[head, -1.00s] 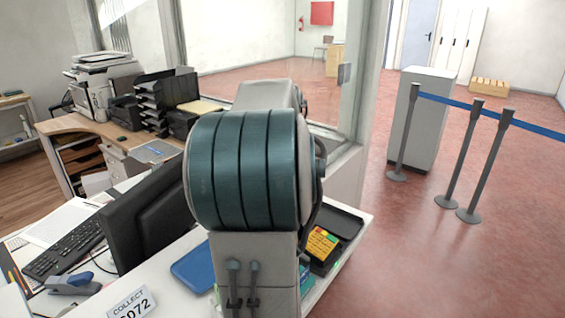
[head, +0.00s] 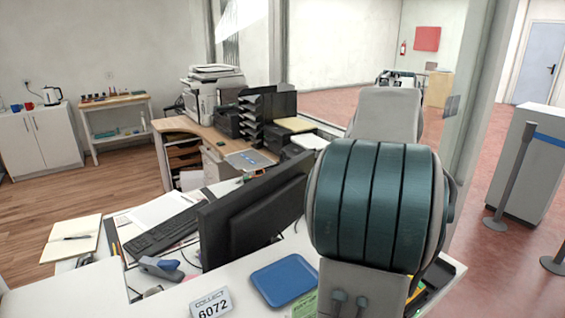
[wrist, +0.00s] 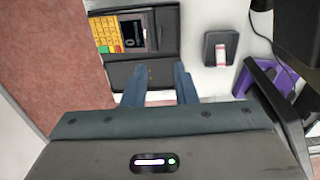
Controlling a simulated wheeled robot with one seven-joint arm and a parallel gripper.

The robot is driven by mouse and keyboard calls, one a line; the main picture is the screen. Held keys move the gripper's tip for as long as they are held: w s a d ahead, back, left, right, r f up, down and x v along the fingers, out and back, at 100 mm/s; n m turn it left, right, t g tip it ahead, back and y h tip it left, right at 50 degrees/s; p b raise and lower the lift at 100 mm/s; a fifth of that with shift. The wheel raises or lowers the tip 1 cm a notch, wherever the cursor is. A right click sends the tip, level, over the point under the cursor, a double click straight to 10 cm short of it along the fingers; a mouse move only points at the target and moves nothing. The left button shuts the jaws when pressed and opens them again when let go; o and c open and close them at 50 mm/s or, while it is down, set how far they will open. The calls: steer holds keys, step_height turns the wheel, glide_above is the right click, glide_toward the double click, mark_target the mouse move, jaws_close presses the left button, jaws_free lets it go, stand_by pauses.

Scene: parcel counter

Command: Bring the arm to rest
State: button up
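My gripper (wrist: 160,88) shows in the wrist view with its two blue-grey fingers apart and nothing between them. Beyond the fingertips lie the counter top and a dark tray-like part (wrist: 145,74) below a payment terminal (wrist: 122,34) with yellow, red and green keys. I cannot tell the exact gap to them. In the head view my arm stands folded in front of the counter's right part. Its large teal-banded joint hides much of the counter, and the gripper fingers cannot be made out there.
A monitor (head: 256,215), a blue tray (head: 285,279) and a "6072" sign (head: 211,304) stand left of my arm. A glass partition's post (head: 480,85) rises behind it. A grey cabinet (head: 525,170) and barrier posts stand right. In the wrist view, a purple object (wrist: 262,80) lies right.

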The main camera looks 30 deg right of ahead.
steer(key=shift+a, duration=0.1)
steer(key=s+a+f+n+t, duration=0.1)
steer(key=a+f+n, duration=0.4)
steer(key=a, duration=0.5)
steer(key=s+a+f+n, duration=0.2)
steer(key=a+f+n, duration=0.3)
steer(key=a, duration=0.6)
steer(key=s+a+f+n+t, duration=0.1)
steer(key=a+f+n, duration=0.4)
steer(key=a, duration=0.5)
steer(key=shift+s+a+n+t, duration=0.3)
steer(key=shift+s+a+n, duration=0.1)
steer(key=shift+s+n, duration=0.3)
steer(key=shift+s+a+f+n, duration=0.25)
steer(key=shift+a+f+n, duration=0.05)
